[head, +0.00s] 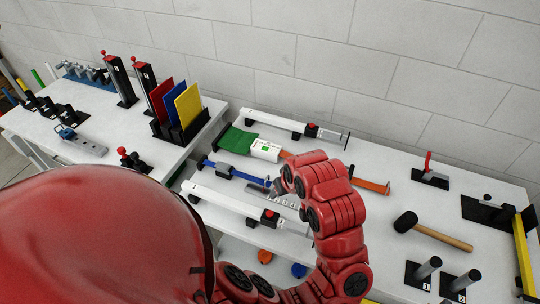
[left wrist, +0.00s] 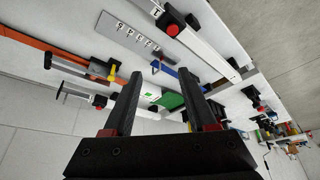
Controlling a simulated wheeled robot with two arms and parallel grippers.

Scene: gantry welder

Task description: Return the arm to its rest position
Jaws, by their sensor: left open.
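My red left arm (head: 338,210) is bent over the white bench in the head view. Its gripper is mostly hidden behind the wrist there. In the left wrist view my left gripper (left wrist: 163,78) has its two black fingers spread, with nothing held between them. The green sheet with a white block (left wrist: 165,98) shows beyond the fingers, apart from them as far as I can tell. My right gripper is not in view.
Several bar clamps lie around the arm, including a blue one (head: 238,173) and a white one (head: 240,206). Red, blue and yellow plates (head: 188,105) stand on the left table. A block wall (head: 330,60) closes the back.

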